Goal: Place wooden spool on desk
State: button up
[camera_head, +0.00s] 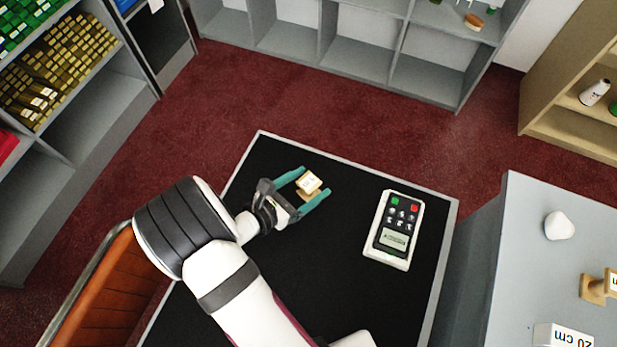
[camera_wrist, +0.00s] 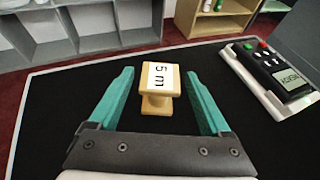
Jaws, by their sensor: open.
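The wooden spool (camera_head: 309,184) is a small light-wood piece with a white label. It stands on the black desk (camera_head: 300,270) near the far edge. In the wrist view the spool (camera_wrist: 160,84) appears upright, its label reading "5 m". My gripper (camera_head: 303,188) is open, with its two teal fingers on either side of the spool. In the wrist view there are gaps between the spool and both fingers (camera_wrist: 160,95), so the fingers do not appear to touch it.
A grey counter (camera_head: 530,225) at right holds a white rounded object (camera_head: 558,226), another wooden spool (camera_head: 597,288) and a white block labelled "20 cm" (camera_head: 562,337). Grey shelves (camera_head: 345,50) stand beyond the red carpet.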

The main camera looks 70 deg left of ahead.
jog(key=v, duration=1.1)
jog(key=shift+s+d, duration=0.2)
jog(key=shift+s, duration=0.1)
